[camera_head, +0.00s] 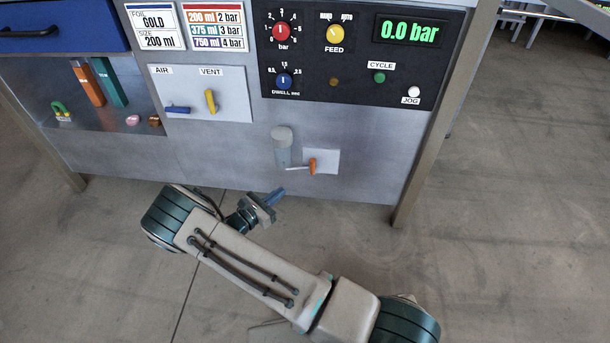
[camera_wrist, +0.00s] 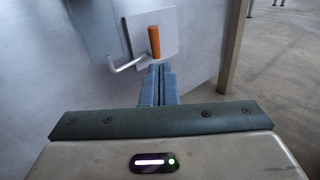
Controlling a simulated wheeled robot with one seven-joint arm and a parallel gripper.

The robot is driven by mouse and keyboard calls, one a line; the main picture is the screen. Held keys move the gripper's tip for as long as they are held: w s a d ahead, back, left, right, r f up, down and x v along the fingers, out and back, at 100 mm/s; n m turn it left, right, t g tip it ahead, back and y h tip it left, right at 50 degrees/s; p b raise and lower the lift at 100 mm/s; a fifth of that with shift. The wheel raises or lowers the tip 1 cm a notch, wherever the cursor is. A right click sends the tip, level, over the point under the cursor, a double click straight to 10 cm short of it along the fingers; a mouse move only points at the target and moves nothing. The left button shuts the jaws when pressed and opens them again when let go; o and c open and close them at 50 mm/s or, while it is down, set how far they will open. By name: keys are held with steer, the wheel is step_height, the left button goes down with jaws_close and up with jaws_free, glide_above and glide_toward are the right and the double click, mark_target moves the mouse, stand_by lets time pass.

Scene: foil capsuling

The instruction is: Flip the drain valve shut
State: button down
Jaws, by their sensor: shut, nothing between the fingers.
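The drain valve has an orange handle (camera_head: 312,166) on a small white plate (camera_head: 326,161), low on the machine's front. A thin metal pipe runs left from it, below a grey cylinder (camera_head: 282,148). In the wrist view the orange handle (camera_wrist: 154,42) stands upright just beyond my fingertips, with the bent pipe (camera_wrist: 126,63) at its left. My gripper (camera_head: 279,194) is shut and empty, below and left of the handle in the head view. Its blue fingers (camera_wrist: 158,72) are together in the wrist view. I cannot tell whether they touch the handle.
A blue AIR lever (camera_head: 178,109) and a yellow VENT lever (camera_head: 210,101) sit on a white plate up left. A black control panel (camera_head: 350,90) with knobs and a 0.0 bar display is above. A table leg (camera_head: 408,190) stands to the right.

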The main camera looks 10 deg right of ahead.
mark_target(311, 166)
steer(key=shift+w+a+f+n+t, duration=0.1)
steer(key=shift+a+f+n+t, duration=0.2)
steer(key=shift+a+f+n, duration=0.15)
steer(key=shift+d, duration=0.2)
steer(key=b+x, duration=0.1)
steer(key=x, duration=0.3)
steer(key=b+x, duration=0.2)
steer(key=x, duration=0.2)
steer(key=b+x, duration=0.1)
steer(key=x, duration=0.3)
steer(key=shift+w+d+f+b, duration=0.25)
steer(key=shift+w+b, duration=0.05)
steer(key=shift+b, duration=0.05)
steer(key=shift+w+d+r, duration=0.15)
steer(key=shift+w+d, duration=0.25)
steer(key=shift+d, duration=0.05)
steer(key=shift+d, duration=0.15)
steer(key=shift+a, duration=0.2)
